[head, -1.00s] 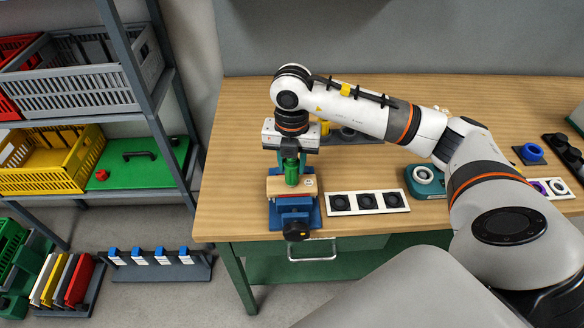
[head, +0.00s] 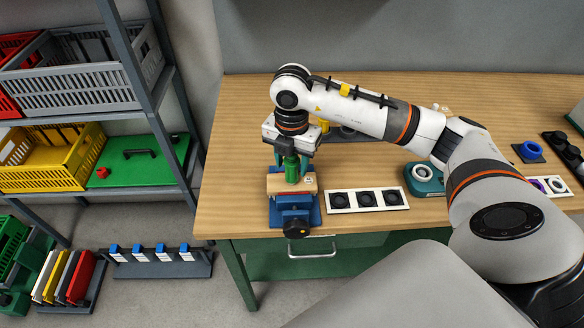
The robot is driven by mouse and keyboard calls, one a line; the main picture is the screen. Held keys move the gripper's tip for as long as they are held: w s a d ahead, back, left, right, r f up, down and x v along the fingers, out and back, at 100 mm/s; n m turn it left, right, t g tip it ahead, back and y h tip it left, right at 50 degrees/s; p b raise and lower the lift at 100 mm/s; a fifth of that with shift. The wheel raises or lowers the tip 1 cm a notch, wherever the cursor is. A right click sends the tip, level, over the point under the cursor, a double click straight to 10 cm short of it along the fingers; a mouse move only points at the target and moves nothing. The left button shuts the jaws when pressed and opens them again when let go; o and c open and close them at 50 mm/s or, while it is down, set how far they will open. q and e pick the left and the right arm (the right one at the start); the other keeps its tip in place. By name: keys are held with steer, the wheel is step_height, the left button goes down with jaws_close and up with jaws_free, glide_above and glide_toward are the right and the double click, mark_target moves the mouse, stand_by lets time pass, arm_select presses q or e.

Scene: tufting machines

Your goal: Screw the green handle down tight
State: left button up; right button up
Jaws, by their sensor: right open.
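The green handle (head: 291,168) stands upright on a light wooden block (head: 306,184). The block sits in a blue vise (head: 294,212) at the front edge of the workbench. My right gripper (head: 292,160) points down over the handle, with its fingers apart on either side of the handle's upper part. The gripper body hides the top of the handle. I cannot tell whether the fingers touch it. My left gripper is not in view.
A white strip with black round parts (head: 367,200) lies right of the vise. A teal device (head: 424,180) stands farther right. Behind the gripper is a grey tray (head: 346,134). A shelf with a yellow crate (head: 50,160) stands left. The bench (head: 240,120) left of the vise is clear.

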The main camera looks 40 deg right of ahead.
steer(key=n+b, duration=0.1)
steer(key=n, duration=0.2)
steer(key=shift+f+b, duration=0.15)
steer(key=shift+b, duration=0.15)
steer(key=n+b, duration=0.2)
steer(key=n, duration=0.3)
steer(key=n+b, duration=0.3)
steer(key=n, duration=0.3)
steer(key=shift+n+b, duration=0.4)
steer(key=shift+n, duration=1.1)
steer(key=shift+r, duration=0.2)
steer(key=shift+c, duration=0.6)
